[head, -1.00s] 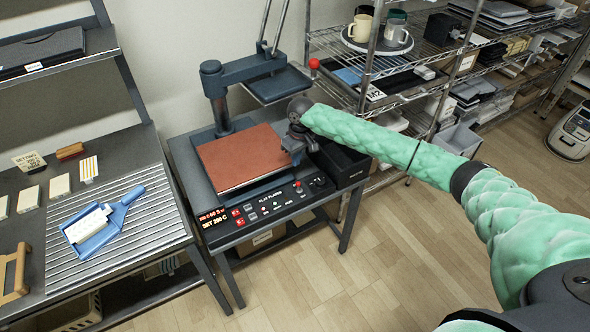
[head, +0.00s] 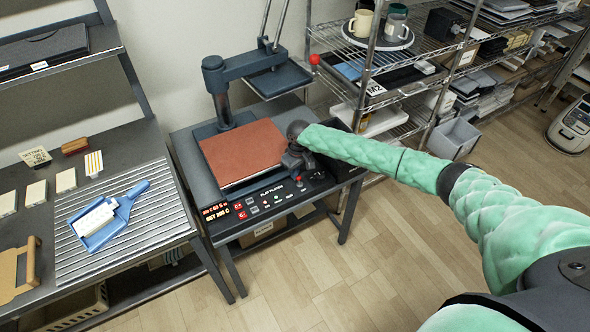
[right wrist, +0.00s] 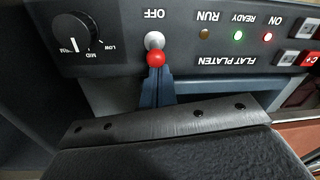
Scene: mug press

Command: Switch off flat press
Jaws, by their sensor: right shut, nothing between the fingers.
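The flat press has a red-brown platen (head: 242,153) and its upper plate is swung up and back. Its black control panel (head: 268,203) is at the front, with red readouts at the left. In the right wrist view the panel is upside down. A toggle switch with a red ball tip (right wrist: 156,59) stands by the word OFF. The ON lamp (right wrist: 268,37) glows red and the READY lamp (right wrist: 238,35) green. My right gripper (right wrist: 156,82) is shut and empty, its fingertips right at the red tip; contact is unclear. My left gripper is out of view.
A dial (right wrist: 76,25) sits beside the switch. A wire shelf (head: 390,60) with mugs stands behind at the right. A bench with a ribbed mat (head: 150,220) and a blue scoop (head: 100,221) stands at the left. The floor in front is clear.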

